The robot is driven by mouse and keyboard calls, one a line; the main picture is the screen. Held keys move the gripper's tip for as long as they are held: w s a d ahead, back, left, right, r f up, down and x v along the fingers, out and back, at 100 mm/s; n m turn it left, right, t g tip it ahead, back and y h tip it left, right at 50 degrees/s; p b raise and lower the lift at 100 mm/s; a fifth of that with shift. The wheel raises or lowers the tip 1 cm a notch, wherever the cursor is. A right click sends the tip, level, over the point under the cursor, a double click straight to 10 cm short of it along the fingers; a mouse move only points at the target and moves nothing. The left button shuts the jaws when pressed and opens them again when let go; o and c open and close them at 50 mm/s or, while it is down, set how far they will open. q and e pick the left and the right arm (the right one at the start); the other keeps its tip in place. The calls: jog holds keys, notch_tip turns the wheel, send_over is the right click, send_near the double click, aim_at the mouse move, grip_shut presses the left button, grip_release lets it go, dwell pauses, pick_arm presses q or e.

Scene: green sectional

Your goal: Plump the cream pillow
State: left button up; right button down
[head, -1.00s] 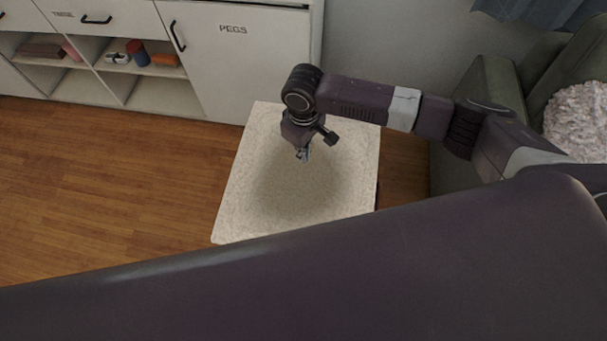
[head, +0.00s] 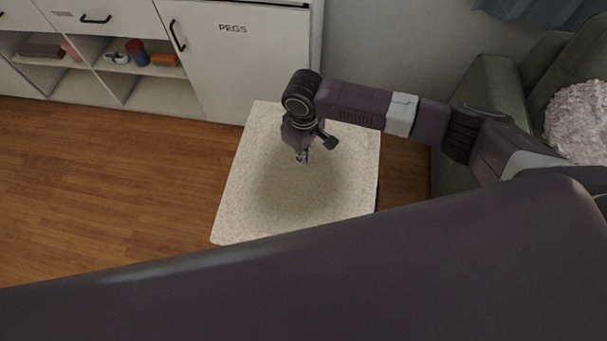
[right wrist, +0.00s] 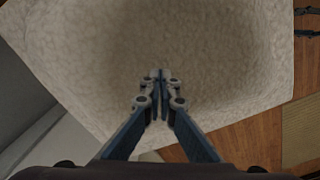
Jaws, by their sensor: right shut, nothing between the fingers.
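The cream pillow (head: 245,190) lies flat in the middle of the head view, a square with a speckled surface and a darker patch in its centre. It also fills much of the right wrist view (right wrist: 90,60). My right gripper (head: 303,160) points down over the pillow's upper middle. In the right wrist view its fingertips (right wrist: 160,76) are together with nothing between them. I cannot tell whether they touch the cloth. What bears the pillow is mostly hidden. My left gripper is not seen.
A white cabinet (head: 250,65) with open cubbies stands behind. A green sectional (head: 495,85) with a fluffy pale pillow (head: 580,118) is at the right. Wooden floor (head: 120,190) is clear at the left. A dark link of mine hides the front.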

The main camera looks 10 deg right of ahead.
jog(key=shift+s+f+p, duration=0.1)
jog(key=shift+f+p, duration=0.1)
jog(key=shift+p, duration=0.1)
dwell(0.5)
jog(key=shift+s+f, duration=0.1)
dwell(0.4)
jog(key=shift+r+p, duration=1.15)
jog(key=shift+p, duration=0.2)
jog(key=shift+w, duration=0.2)
jog(key=shift+f, duration=0.1)
jog(key=shift+f+b, duration=0.5)
jog(key=shift+f, duration=0.3)
jog(key=shift+s+f+p, duration=0.15)
jog(key=shift+p, duration=0.2)
